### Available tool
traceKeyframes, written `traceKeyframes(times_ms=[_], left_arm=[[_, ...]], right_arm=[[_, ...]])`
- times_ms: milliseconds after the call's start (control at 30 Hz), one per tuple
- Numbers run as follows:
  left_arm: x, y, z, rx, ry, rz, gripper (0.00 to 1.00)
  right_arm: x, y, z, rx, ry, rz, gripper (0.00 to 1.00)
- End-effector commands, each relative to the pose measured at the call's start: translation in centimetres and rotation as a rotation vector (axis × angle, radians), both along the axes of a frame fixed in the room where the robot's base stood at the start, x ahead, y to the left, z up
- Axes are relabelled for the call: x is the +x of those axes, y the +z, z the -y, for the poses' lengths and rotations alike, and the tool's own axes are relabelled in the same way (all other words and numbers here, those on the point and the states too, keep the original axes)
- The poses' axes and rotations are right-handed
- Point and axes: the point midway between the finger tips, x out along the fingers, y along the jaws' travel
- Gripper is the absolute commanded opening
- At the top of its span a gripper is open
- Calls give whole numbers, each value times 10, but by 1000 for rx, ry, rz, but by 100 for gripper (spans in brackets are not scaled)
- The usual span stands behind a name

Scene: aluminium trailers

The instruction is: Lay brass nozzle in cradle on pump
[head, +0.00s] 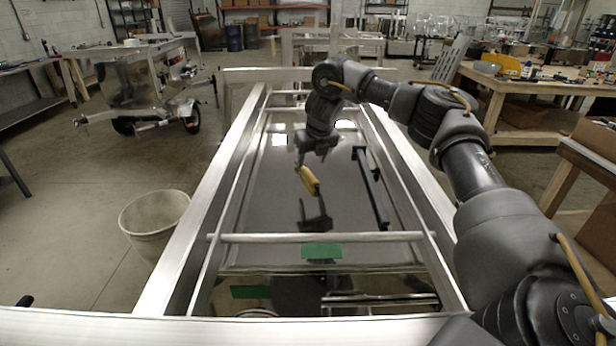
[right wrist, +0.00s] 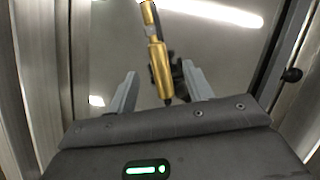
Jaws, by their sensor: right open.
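The brass nozzle (head: 309,180) lies slanted inside the aluminium trailer frame, just below my right gripper (head: 314,152). In the right wrist view the nozzle (right wrist: 158,65) lies between the two spread fingers of the right gripper (right wrist: 160,90), with gaps on both sides. The gripper is open and not clamped on it. A dark forked shape (head: 315,217) shows below the nozzle; I cannot tell whether it is the cradle or a reflection. A dark part also shows behind the nozzle in the wrist view. I cannot clearly make out the pump. My left gripper is out of view.
Aluminium trailer rails (head: 205,215) surround the shiny floor panel. A crossbar (head: 320,237) spans the front, and a black bar (head: 370,185) stands right of the nozzle. A green patch (head: 322,251) lies at the front. A bucket (head: 150,222) stands outside left.

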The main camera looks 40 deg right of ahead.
Motion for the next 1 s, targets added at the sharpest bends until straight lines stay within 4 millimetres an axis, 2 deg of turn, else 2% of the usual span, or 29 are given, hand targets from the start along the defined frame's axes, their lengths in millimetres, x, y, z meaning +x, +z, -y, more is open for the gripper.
traceKeyframes(times_ms=[233, 333, 500, 700, 933, 1000], left_arm=[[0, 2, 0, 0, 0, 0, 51], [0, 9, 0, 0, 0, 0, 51], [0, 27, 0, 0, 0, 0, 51], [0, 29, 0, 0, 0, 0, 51], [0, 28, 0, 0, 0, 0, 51], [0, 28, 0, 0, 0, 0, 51]], right_arm=[[4, -8, 1, -2, 1, 2, 51], [7, -12, 1, -2, 0, -3, 51], [20, -32, 3, -3, 1, -4, 51], [27, -53, 6, -2, -1, 0, 51], [28, -54, 5, -1, 0, 2, 51], [28, -54, 5, -1, 0, 2, 42]])
